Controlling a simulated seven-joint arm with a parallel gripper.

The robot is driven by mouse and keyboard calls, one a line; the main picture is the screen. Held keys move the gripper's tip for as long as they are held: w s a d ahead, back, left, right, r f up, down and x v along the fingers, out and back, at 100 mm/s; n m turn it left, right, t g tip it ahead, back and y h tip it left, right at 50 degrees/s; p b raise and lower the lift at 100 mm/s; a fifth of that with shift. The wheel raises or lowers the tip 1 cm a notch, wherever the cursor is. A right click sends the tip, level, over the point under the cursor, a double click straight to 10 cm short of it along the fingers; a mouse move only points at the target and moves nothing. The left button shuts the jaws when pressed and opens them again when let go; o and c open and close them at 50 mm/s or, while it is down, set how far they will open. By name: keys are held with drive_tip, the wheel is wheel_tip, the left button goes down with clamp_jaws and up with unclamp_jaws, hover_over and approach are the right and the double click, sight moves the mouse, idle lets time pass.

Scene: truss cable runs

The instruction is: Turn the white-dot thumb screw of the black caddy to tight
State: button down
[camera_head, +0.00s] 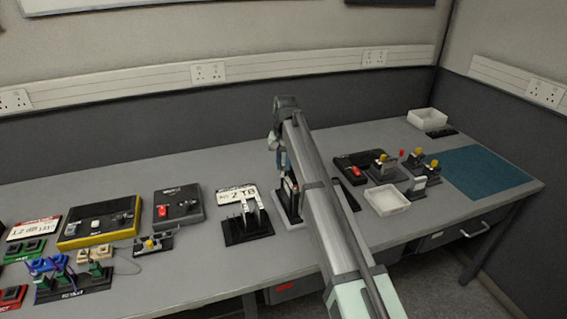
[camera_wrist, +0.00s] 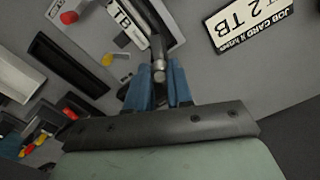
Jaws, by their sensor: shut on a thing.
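The black caddy (camera_head: 281,208) stands on the bench near the middle of the head view, with my arm in front of much of it. In the wrist view its dark upright part (camera_wrist: 152,18) rises beside a white label plate. I cannot make out a white dot or how tight the screw is.
A job card (camera_head: 237,194) and a black stand with upright prongs (camera_head: 247,228) lie left of the caddy. A white tray (camera_head: 387,201) and yellow-topped parts (camera_head: 417,153) stand on the right. A teal mat (camera_head: 485,172) lies bare at the right end.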

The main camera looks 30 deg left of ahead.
sight(284, 165)
drive_tip(key=n, duration=0.5)
drive_tip(key=shift+n, duration=0.3)
idle(0.4)
drive_tip(key=c, duration=1)
unclamp_jaws()
wheel_tip(284, 165, up, 14)
drive_tip(key=shift+w+d+f, duration=0.1)
